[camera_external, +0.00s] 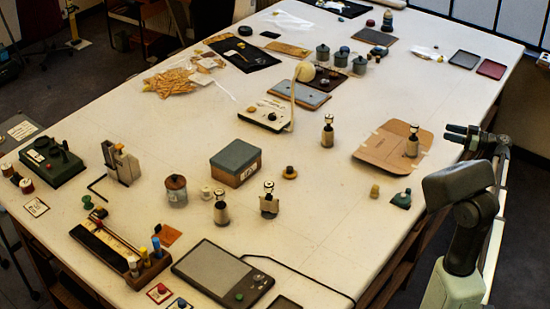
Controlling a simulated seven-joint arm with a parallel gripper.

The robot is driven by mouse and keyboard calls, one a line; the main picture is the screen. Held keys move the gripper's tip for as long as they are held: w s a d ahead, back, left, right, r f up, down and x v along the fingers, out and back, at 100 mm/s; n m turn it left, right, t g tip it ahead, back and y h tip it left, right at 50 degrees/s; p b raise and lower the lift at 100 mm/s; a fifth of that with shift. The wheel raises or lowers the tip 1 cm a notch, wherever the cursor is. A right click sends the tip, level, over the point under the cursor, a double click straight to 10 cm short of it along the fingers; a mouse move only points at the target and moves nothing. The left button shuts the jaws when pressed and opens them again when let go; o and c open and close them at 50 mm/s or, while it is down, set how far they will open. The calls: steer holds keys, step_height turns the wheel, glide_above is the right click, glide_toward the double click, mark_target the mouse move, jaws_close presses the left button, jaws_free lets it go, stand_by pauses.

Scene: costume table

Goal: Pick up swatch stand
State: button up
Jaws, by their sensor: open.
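I cannot tell for sure which item is the swatch stand. Several small upright dark-and-cream pieces stand on the table. One stand-like piece (269,203) at the front middle has a squarish plate low down. A similar piece (221,210) is to its left, and another piece (328,133) is farther back. One more piece (412,143) stands on a tan cardboard sheet (377,151) at the right.
A grey-blue box (236,165) and a rusty-lidded jar (176,190) stand left of the stand-like piece. A flat grey device (222,272) with a black cable lies in front. A white device with a lamp (268,115) is behind. The middle right of the table is mostly clear.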

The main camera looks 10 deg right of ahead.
steer(key=a+r+m+g, duration=0.15)
steer(key=a+m, duration=1.45)
steer(key=a, duration=2.1)
steer(key=s+a+m+y, duration=0.1)
steer(key=s+a+m, duration=0.8)
steer(key=a, duration=0.5)
steer(key=s+a+m, duration=0.9)
steer(key=a, duration=0.5)
glide_toward(261, 199)
steer(key=shift+w+a+f+g, duration=0.25)
steer(key=shift+w+a, duration=0.1)
steer(key=shift+w, duration=0.15)
steer(key=shift+w+a+f+g, duration=0.1)
steer(key=shift+w+a+f, duration=0.2)
steer(key=shift+w, duration=0.2)
steer(key=shift+w+a, duration=0.25)
steer(key=shift+a, duration=0.2)
steer(key=x, duration=0.6)
steer(key=shift+a, duration=0.25)
steer(key=shift+r, duration=0.1)
